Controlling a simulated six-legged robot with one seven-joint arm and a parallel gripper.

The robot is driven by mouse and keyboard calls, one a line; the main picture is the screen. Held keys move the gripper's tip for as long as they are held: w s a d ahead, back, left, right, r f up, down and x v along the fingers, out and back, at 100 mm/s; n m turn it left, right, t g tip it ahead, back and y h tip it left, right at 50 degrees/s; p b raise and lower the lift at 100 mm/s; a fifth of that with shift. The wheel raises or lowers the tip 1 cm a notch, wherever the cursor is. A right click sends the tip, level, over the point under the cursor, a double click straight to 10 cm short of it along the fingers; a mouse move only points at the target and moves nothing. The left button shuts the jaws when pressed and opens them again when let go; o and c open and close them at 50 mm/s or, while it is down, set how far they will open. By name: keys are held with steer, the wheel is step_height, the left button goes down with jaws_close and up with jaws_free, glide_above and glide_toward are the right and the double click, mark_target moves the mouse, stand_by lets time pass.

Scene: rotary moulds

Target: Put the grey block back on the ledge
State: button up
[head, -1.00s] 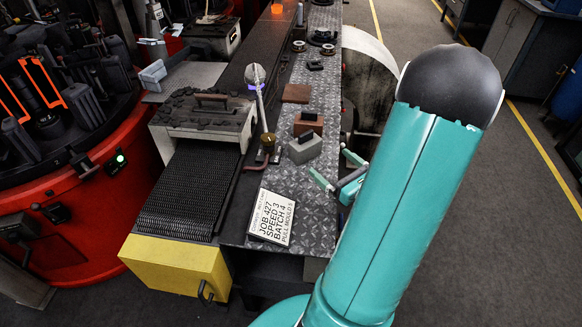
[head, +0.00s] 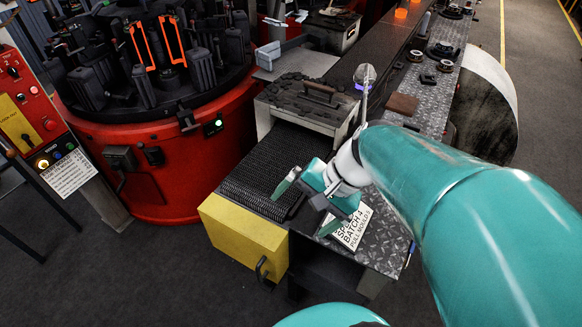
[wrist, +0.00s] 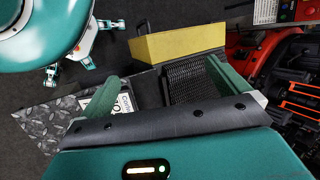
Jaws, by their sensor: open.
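My gripper (head: 306,207) is open and empty, over the dark belt and the front end of the patterned metal ledge, beside the job card (head: 350,227). In the wrist view its two green fingers (wrist: 162,88) stand wide apart with nothing between them. The ledge (head: 385,246) runs from front to back along the right of the belt and also shows in the wrist view (wrist: 62,112). The grey block that stood on the ledge earlier is not visible now; my arm covers that stretch. A pale grey piece (head: 268,54) lies on a plate by the red machine.
The mesh belt (head: 262,172) ends at a yellow box (head: 242,232). A tray with a handle (head: 305,98) sits over the belt. A round-topped stem (head: 364,85) and a brown slab (head: 402,104) are behind my arm. The red rotary machine (head: 170,170) stands left.

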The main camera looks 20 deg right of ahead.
step_height(320, 180, up, 8)
steer(key=s+a+n+t+h, duration=0.1)
steer(key=n+t+h, duration=0.2)
steer(key=n, duration=0.6)
steer(key=shift+a+h, duration=0.15)
steer(key=shift+h, duration=1.15)
steer(key=shift+s+f, duration=0.1)
steer(key=shift+f, duration=0.05)
